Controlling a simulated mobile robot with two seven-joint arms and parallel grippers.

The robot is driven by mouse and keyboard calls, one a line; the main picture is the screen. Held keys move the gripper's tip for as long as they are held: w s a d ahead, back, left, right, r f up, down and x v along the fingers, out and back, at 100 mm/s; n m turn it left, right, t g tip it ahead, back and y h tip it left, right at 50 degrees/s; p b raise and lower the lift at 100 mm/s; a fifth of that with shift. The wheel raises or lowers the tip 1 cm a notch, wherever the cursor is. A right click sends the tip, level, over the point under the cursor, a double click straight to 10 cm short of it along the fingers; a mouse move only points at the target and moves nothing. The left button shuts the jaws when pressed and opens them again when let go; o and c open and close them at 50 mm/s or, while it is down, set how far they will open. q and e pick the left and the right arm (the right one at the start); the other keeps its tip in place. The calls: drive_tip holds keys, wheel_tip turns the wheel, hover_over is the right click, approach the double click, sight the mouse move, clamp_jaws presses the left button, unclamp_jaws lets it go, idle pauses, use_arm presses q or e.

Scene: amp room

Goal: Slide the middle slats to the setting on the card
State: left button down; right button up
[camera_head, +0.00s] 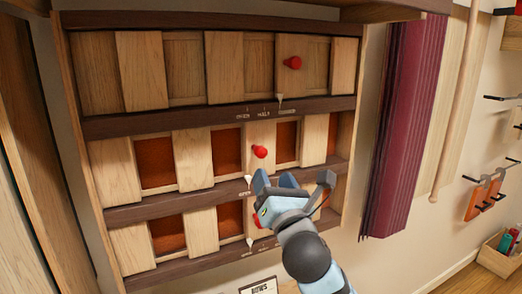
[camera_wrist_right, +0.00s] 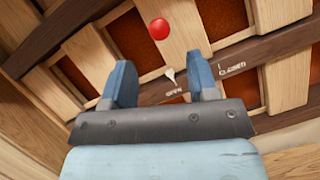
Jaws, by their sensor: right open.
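The middle slats (camera_head: 192,158) are pale wood with rust-coloured gaps between them. Their red knob (camera_head: 260,151) stands out from one slat, and it also shows in the wrist view (camera_wrist_right: 160,29). The middle pointer (camera_head: 249,182) is at the left mark, which reads "open"; it shows in the wrist view (camera_wrist_right: 169,75) too. My right gripper (camera_head: 293,180) is open and empty, just below and right of the middle knob, apart from it. The card (camera_head: 258,287) is cut off at the bottom edge; its setting cannot be read. My left gripper is out of view.
The top slats (camera_head: 141,70) leave no rust gaps; their red knob (camera_head: 292,62) and pointer (camera_head: 280,100) are at the right. The bottom slats (camera_head: 203,231) have rust gaps; my gripper partly hides that row. A maroon folded panel (camera_head: 408,120) hangs right of the frame.

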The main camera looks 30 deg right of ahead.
sight(263, 156)
drive_tip(key=p+x, duration=0.1)
drive_tip(key=x, duration=0.7)
drive_tip(key=shift+w+r, duration=0.1)
drive_tip(key=shift+w, duration=0.3)
clamp_jaws()
drive_tip(key=shift+d+p, duration=0.1)
drive_tip(key=shift+p, duration=0.2)
